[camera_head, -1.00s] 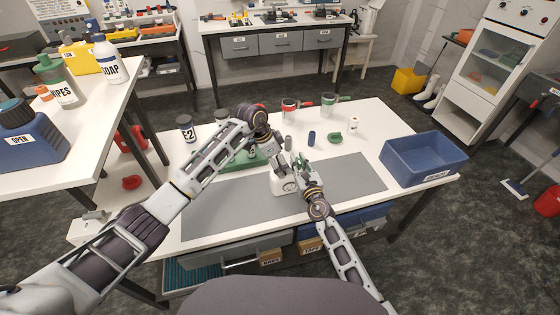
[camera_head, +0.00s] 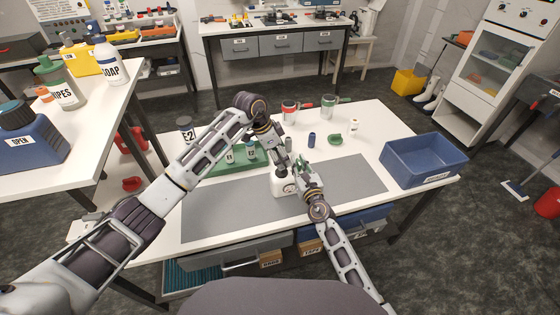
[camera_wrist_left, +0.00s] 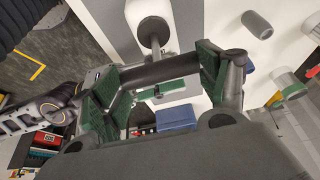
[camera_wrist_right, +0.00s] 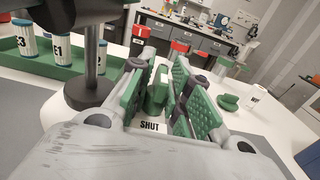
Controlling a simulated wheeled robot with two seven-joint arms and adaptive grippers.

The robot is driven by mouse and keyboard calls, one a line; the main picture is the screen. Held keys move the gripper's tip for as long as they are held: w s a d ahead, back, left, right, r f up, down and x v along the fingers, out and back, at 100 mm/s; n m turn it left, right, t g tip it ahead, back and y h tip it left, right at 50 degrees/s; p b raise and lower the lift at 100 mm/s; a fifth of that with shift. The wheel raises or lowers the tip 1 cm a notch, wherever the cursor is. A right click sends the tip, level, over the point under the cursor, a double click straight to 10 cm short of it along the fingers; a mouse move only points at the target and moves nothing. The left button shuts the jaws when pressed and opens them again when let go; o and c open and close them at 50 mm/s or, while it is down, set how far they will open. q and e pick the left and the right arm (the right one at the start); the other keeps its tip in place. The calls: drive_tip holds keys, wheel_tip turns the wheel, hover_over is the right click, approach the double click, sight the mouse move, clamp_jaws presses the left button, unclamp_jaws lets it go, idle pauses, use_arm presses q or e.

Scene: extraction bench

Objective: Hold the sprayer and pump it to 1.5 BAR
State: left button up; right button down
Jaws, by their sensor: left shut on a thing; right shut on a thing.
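The sprayer (camera_head: 284,186) is white with a round dial on its front and stands on the grey mat. The dial reading is too small to tell. My left gripper (camera_head: 282,157) is above it, shut on the dark pump handle (camera_wrist_left: 160,70), seen in the left wrist view. In the right wrist view, the dark pump rod (camera_wrist_right: 92,65) rises from a dark collar (camera_wrist_right: 88,95). My right gripper (camera_head: 300,168) is at the sprayer's right side, its green pads closed around a green part (camera_wrist_right: 157,90) above a white surface marked SHUT. The gripper hides much of that part.
A green rack (camera_head: 225,170) with labelled bottles stands behind my left forearm. A blue bin (camera_head: 423,160) is at the table's right end. The mat's right part is clear.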

use_arm(q)
drive_tip(key=shift+r, duration=0.8)
drive_tip(key=o, duration=1.4)
drive_tip(key=shift+f, duration=0.1)
drive_tip(key=shift+o, duration=0.2)
drive_tip(key=v, duration=1.2)
